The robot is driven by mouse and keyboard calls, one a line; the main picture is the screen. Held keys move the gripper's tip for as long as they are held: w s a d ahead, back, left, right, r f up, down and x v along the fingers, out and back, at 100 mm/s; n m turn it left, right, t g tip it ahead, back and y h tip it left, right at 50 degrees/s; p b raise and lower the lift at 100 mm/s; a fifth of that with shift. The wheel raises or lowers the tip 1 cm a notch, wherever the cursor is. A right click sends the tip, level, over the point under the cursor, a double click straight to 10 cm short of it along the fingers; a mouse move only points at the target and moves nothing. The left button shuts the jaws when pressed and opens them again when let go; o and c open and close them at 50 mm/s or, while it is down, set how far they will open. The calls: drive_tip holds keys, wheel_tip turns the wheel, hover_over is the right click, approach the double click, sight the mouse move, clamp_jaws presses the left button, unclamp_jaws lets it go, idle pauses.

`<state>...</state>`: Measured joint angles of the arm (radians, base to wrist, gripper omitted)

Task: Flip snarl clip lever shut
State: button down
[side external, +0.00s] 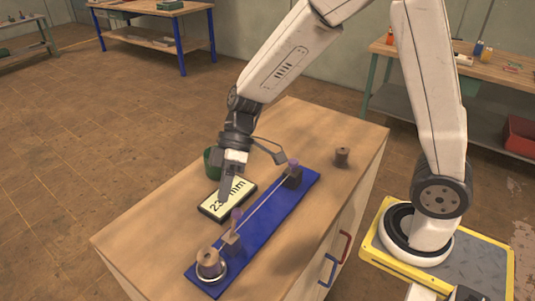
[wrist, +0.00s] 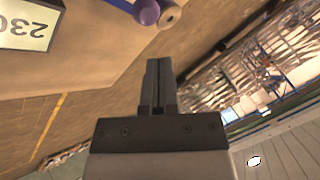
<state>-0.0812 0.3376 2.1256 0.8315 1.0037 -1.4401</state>
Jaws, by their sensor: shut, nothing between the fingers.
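A blue board (side external: 262,222) lies on the wooden bench top. Two dark brown blocks with purple parts stand on it, one near (side external: 237,216) and one far (side external: 293,164), with a thin pale line between them. I cannot tell which is the snarl clip or how its lever stands. A brown spool (side external: 210,262) with a pale ring around its base sits at the board's near end. My gripper (side external: 226,192) is shut and empty, pointing down over the display, left of the board. In the wrist view, my shut fingers (wrist: 158,64) are apart from a purple knob (wrist: 147,12).
A dark-framed display (side external: 228,198) reading about 230 mm lies beside the board. A green cup (side external: 213,163) stands behind it. A small brown spool (side external: 342,156) stands at the right of the bench. The bench's left front is clear.

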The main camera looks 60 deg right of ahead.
drive_tip(key=w+v, duration=0.2)
drive_tip(key=v, duration=0.9)
drive_tip(key=shift+a, duration=0.15)
drive_tip(key=shift+s+f, duration=0.1)
drive_tip(key=s+d+f+m+t+h, duration=0.4)
drive_tip(key=s+d+f+m+h, duration=0.3)
drive_tip(key=s+f+m, duration=0.2)
wheel_tip(320, 180, down, 2)
drive_tip(key=shift+s+d+f+m+h, duration=0.2)
drive_tip(key=shift+m+h, duration=0.1)
drive_tip(key=shift+m, duration=0.6)
